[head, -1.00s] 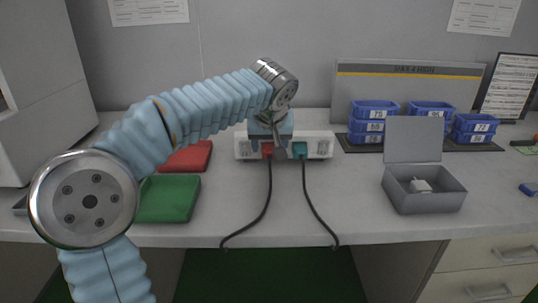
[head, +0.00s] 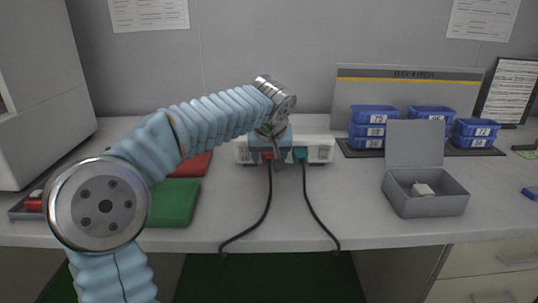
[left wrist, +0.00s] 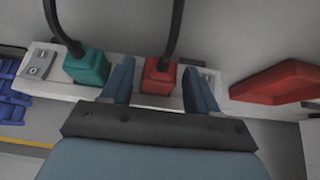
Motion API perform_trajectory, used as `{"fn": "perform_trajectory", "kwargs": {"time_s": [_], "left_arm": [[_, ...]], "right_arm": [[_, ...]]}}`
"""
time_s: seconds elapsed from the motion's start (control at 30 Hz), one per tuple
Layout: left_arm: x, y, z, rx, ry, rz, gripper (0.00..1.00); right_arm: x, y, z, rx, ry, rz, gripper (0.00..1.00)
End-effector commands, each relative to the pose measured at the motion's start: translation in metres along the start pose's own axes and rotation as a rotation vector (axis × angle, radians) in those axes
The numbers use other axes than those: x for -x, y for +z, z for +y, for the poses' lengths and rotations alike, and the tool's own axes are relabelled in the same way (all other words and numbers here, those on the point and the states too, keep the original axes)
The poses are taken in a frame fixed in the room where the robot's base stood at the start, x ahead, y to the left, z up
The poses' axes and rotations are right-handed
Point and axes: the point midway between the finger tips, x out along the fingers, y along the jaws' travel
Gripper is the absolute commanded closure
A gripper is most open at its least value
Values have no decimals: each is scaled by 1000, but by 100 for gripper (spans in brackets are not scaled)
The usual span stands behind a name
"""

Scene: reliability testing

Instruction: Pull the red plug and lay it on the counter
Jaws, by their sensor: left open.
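The red plug (head: 267,157) sits in the white socket strip (head: 322,149) on the counter (head: 350,200), with a black cable running from it to the front edge. The left wrist view shows the red plug (left wrist: 159,77) between the two fingers of my left gripper (left wrist: 160,88), which is open. One finger is on each side, and I see gaps to the plug. In the head view my left gripper (head: 271,143) is above the strip and partly covers it. The teal plug (head: 300,154) is in the same strip, close beside one finger. My right gripper is not in view.
A red tray (head: 195,164) and a green tray (head: 174,203) lie left of the strip. A grey open box (head: 426,203) holding a white item stands right. Blue bins (head: 374,115) stand at the back right. Bare counter lies in front of the strip.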

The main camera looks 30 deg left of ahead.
Motion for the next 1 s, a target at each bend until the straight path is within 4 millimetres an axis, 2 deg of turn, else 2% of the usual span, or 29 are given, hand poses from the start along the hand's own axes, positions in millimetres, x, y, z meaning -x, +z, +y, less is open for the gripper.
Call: {"fn": "perform_trajectory", "kwargs": {"time_s": [0.07,0.4,0.47,1.0], "left_arm": [[0,0,0,0,0,0,40],[0,0,0,0,0,0,92],[0,0,0,0,0,0,100],[7,12,1,-1,1,0,100]], "right_arm": [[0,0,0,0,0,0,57],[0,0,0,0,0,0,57],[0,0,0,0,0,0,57],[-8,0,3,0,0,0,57]]}}
